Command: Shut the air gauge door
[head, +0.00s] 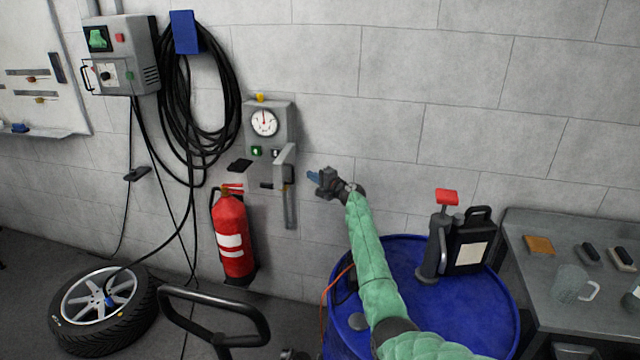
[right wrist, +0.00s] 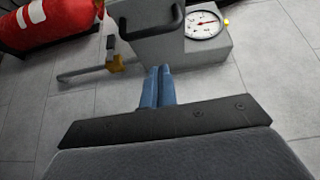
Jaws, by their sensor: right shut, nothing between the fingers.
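The air gauge (head: 268,122) is a grey wall box with a round white dial, a green light and small controls. Its grey door (head: 284,160) stands out from the box's lower right, so it looks open; a dark handle is on it. In the right wrist view the door (right wrist: 148,46) with its black handle lies just ahead of the fingers, beside the dial. My right gripper (head: 314,176) is to the right of the door, its blue fingers together and empty; they also show in the right wrist view (right wrist: 158,88). A gap to the door shows in the head view. My left gripper is out of view.
A red fire extinguisher (head: 232,235) hangs at the lower left of the gauge. A black coiled hose (head: 168,110) hangs further left. A blue drum (head: 470,310) stands under my right arm, with a pump and black can on top. The wall right of my gripper is bare.

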